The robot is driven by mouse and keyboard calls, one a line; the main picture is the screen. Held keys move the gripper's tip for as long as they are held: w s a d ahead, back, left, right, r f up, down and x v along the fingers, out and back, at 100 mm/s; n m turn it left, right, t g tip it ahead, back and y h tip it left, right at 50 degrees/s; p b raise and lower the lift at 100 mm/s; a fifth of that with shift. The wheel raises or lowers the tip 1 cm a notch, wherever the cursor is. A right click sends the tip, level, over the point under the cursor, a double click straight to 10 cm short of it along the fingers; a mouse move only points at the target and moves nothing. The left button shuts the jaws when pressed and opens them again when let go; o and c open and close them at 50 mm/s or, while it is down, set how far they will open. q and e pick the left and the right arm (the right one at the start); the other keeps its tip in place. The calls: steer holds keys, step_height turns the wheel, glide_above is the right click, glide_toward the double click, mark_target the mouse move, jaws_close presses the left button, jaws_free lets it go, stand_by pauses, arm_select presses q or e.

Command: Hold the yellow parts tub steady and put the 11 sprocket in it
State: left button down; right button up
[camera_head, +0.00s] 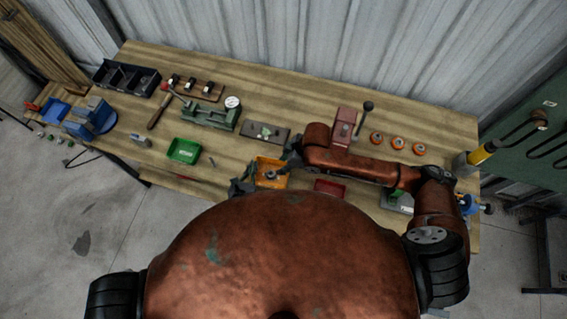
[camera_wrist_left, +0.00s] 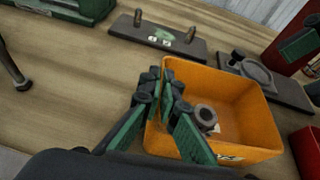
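The yellow parts tub (camera_head: 266,163), orange-yellow in colour, stands on the bench. It fills the middle of the left wrist view (camera_wrist_left: 240,95). My left gripper (camera_head: 243,184) is at its left side; in the left wrist view its green fingers (camera_wrist_left: 163,88) straddle the tub's left wall, closed on it. A grey, hub-like ring with a round bore (camera_wrist_left: 205,117) lies inside the tub, probably the sprocket; I cannot read an 11 on it. My right gripper (camera_head: 293,155) is beside the tub's far right corner. One of its green fingers shows in the left wrist view, but its closure is unclear.
A green tub (camera_head: 184,150) stands to the left, a red tub (camera_head: 329,188) to the right. Behind are a plate with two pegs (camera_head: 262,133) and a red press (camera_head: 343,125). Several orange ring parts (camera_head: 397,142) lie at the right.

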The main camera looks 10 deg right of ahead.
arm_select(q)
steer(key=c, duration=2.6)
jaws_free()
steer(key=shift+c, duration=0.2)
steer(key=o, duration=0.6)
steer(key=shift+c, duration=0.2)
steer(key=v, duration=1.2)
